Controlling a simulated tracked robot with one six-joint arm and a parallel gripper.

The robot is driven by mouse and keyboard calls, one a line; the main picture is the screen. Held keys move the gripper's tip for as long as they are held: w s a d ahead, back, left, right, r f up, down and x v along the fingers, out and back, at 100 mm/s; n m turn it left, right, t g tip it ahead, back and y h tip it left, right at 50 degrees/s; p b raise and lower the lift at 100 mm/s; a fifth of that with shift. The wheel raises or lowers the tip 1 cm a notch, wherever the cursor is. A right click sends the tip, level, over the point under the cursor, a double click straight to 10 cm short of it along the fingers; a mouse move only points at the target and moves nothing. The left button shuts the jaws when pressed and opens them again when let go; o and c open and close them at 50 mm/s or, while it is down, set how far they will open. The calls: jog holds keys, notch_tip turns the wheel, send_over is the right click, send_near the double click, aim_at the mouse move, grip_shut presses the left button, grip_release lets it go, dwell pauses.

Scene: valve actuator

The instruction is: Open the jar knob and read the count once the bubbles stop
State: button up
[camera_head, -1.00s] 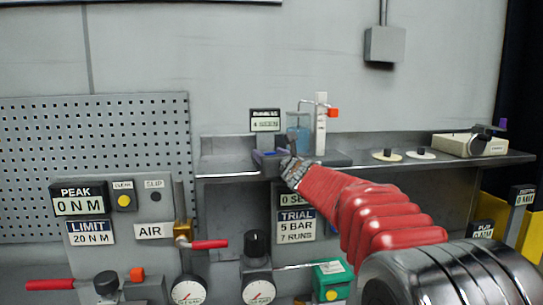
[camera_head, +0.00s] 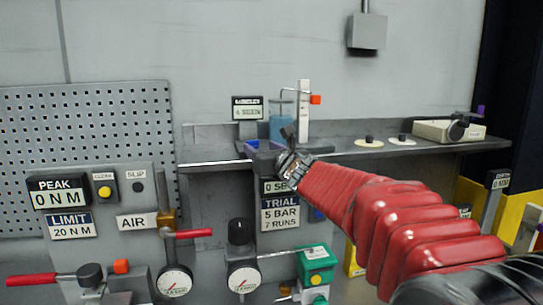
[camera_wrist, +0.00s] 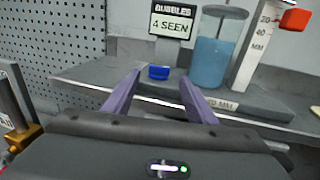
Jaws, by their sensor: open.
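The jar of blue liquid (camera_wrist: 212,60) stands upright on the grey shelf. It also shows in the head view (camera_head: 282,121), partly behind my gripper. A small blue knob (camera_wrist: 158,72) sits low on the plate to the left of the jar. The display (camera_wrist: 172,20) at the back reads BUBBLES, 4 SEEN. No bubbles can be made out in the jar. My gripper (camera_wrist: 161,80) is open and empty, with its two purple fingers on either side of the blue knob in the wrist view. Contact cannot be told.
A scale post (camera_wrist: 256,45) with a red-orange block (camera_wrist: 295,20) stands right of the jar. A brass valve with a red lever (camera_head: 193,233) is at lower left. Small discs (camera_head: 368,142) and a pale box (camera_head: 448,132) lie on the right of the shelf.

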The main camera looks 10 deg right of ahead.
jog(key=s+d, duration=0.1)
jog(key=s, duration=0.5)
dwell(0.4)
jog(key=s+a+f+n+g+y, duration=0.1)
jog(key=s+a+f+n+g, duration=0.1)
jog(key=s+a+f+n, duration=0.35)
jog(key=s+a+f+n+g+y, duration=0.2)
jog(key=s+n+g, duration=0.1)
jog(key=s+n, duration=0.45)
jog(key=s+a+f+n+g+y, duration=0.1)
jog(key=s+a+f+n+g, duration=0.1)
jog(key=s+a+f+n, duration=0.35)
jog(key=s+d+f+n+g+h, duration=0.2)
jog(key=s+d+f+n, duration=0.4)
jog(key=s, duration=0.3)
jog(key=s+d+f+n+g+h, duration=0.3)
jog(key=s+d+f+n+h, duration=0.2)
jog(key=s+f+n, duration=0.3)
jog(key=shift+s+d+f+n, duration=0.15)
jog(key=shift+s+d+n, duration=0.2)
jog(key=shift+s+n, duration=0.3)
